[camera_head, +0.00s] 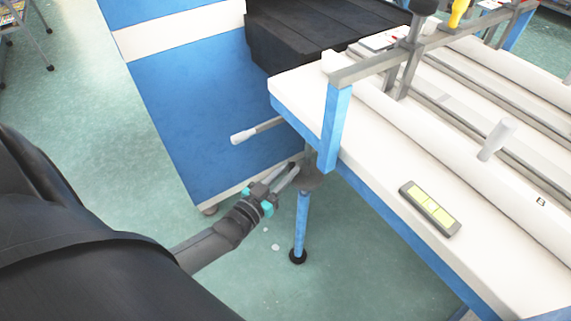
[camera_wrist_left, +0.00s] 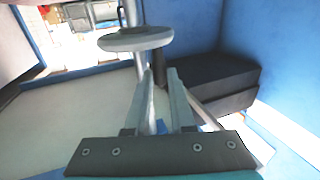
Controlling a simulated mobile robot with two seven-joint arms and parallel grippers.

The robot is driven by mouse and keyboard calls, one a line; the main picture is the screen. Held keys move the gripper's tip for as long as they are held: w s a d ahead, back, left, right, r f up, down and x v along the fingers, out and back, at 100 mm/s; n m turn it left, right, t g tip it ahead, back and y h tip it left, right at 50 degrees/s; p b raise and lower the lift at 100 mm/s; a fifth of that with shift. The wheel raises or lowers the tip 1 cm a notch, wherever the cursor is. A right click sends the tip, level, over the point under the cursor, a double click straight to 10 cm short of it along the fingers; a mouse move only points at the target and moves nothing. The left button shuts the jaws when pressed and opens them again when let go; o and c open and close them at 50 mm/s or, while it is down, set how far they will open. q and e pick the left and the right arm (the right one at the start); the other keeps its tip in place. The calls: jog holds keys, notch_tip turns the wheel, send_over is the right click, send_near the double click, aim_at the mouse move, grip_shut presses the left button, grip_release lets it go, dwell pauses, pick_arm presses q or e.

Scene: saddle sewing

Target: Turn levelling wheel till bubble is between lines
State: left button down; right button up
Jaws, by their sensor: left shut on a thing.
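The levelling wheel (camera_head: 313,181) is a grey disc on the blue table leg, below the table's corner. It also shows in the wrist view (camera_wrist_left: 136,39) at the upper left. My left gripper (camera_head: 294,169) reaches it from the left and is shut on its rim; the exact contact is hard to see. In the wrist view the two gripper fingers (camera_wrist_left: 162,72) point up towards the wheel. The spirit level (camera_head: 430,208), dark with a yellow-green window, lies on the white table top. Its bubble is too small to place against the lines. My right gripper is out of view.
The white table (camera_head: 395,180) with blue edges fills the right, with rails and a yellow-handled tool (camera_head: 458,12). A white-tipped lever (camera_head: 257,131) sticks out above my gripper. A blue cabinet (camera_head: 190,100) stands behind. The floor around the leg's foot (camera_head: 298,257) is mostly clear.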

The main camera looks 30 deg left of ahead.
pick_arm(q)
jog(key=shift+s+d+f+n+g+y+p, duration=0.15)
jog(key=shift+d+n+y+p, duration=0.3)
jog(key=shift+n+y, duration=0.6)
jog(key=shift+s+d+r+n+g+y+p, duration=0.1)
jog(key=shift+d+n+g+y+p, duration=0.3)
jog(key=shift+y, duration=1.1)
jog(key=shift+s+d+f+n+g+y+p, duration=0.15)
jog(key=shift+d+n+y+p, duration=0.35)
jog(key=shift+n+y, duration=0.65)
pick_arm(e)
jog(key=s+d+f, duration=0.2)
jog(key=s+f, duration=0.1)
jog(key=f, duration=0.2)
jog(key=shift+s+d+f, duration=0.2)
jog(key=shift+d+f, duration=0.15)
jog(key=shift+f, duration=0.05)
pick_arm(q)
jog(key=shift+r+y, duration=0.1)
jog(key=shift+y, duration=0.2)
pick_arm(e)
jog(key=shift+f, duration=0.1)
pick_arm(q)
jog(key=c, duration=0.8)
grip_release()
jog(key=shift+a, duration=0.1)
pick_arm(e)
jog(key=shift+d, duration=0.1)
